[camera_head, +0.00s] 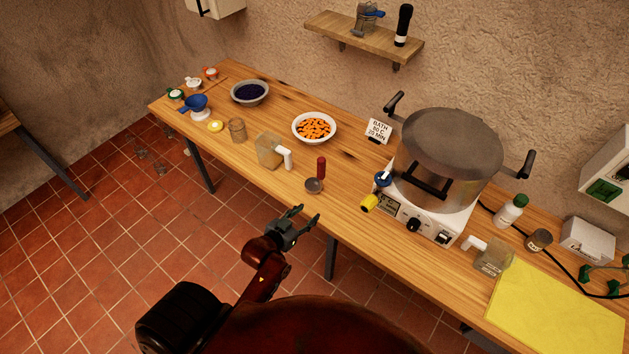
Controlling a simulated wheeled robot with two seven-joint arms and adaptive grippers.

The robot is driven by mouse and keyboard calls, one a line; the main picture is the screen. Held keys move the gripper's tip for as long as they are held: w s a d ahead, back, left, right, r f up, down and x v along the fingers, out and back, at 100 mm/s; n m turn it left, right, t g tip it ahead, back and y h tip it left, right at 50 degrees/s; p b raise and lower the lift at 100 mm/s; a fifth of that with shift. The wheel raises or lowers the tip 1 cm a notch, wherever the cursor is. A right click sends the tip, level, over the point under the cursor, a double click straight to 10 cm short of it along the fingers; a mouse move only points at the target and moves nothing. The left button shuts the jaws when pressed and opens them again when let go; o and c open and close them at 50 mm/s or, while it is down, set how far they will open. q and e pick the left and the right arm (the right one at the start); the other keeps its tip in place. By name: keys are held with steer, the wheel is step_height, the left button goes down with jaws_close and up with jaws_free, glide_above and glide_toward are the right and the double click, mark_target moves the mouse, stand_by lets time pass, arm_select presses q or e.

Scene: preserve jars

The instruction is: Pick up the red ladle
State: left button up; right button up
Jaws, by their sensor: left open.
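The red ladle stands on the wooden table near its front edge, with a red handle (321,167) and a round grey metal bowl (314,186). The handle points away from me, toward the back of the table. My left gripper (307,214) is open and empty, in front of the table edge and a little below the ladle in the picture. Its fingers point toward the table and are apart from the ladle. My right gripper is not in view.
A clear jug (271,151) with a white handle stands left of the ladle. A white bowl of orange pieces (314,127) is behind it. A large lidded pot (446,150) on a white heater (428,222) stands to the right, with a yellow item (369,203) beside it. The table front (345,212) is clear.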

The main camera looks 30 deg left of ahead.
mark_target(319, 173)
arm_select(q)
steer(key=w+a+r+t, duration=0.1)
steer(key=w+r, duration=0.1)
steer(key=r, duration=0.1)
steer(key=w+r+t, duration=0.2)
steer(key=r, duration=0.1)
steer(key=w+a+r+t, duration=0.1)
steer(key=w+r, duration=0.1)
steer(key=w, duration=0.1)
steer(key=shift+a+r+n+t+y, duration=0.3)
steer(key=shift+r+n+t+y, duration=0.1)
steer(key=w+p, duration=0.1)
steer(key=w, duration=0.5)
steer(key=shift+d+f, duration=0.1)
steer(key=shift+w+f, duration=0.1)
steer(key=shift+w, duration=0.3)
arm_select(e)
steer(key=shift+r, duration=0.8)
arm_select(q)
jaws_close()
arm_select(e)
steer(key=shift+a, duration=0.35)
